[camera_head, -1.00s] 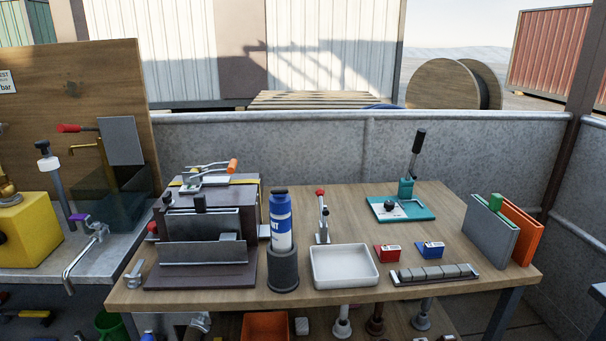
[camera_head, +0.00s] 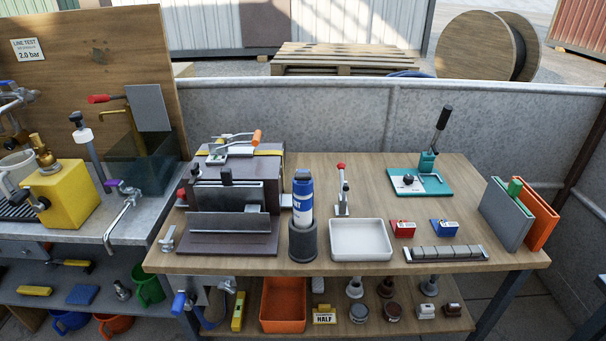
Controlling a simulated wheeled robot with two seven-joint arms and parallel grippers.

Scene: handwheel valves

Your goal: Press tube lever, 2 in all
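Neither of my grippers is in view. I cannot tell for sure which part is the tube lever. A small upright metal lever with a red knob (camera_head: 342,190) stands behind the white tray (camera_head: 360,240). A teal base (camera_head: 419,183) at the table's back right carries a raised lever with a black grip (camera_head: 442,118). A blue and white tube-shaped bottle (camera_head: 303,199) stands upright in a dark round holder (camera_head: 303,240). A dark box fixture (camera_head: 233,200) has a clamp with an orange-tipped handle (camera_head: 257,137) on top.
A wooden table (camera_head: 480,245) fills the middle, with small red (camera_head: 402,228) and blue (camera_head: 444,227) boxes, a strip of grey blocks (camera_head: 445,253) and grey and orange panels (camera_head: 507,212). A lower shelf holds an orange bin (camera_head: 284,303). A metal counter with a yellow block (camera_head: 62,195) stands left.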

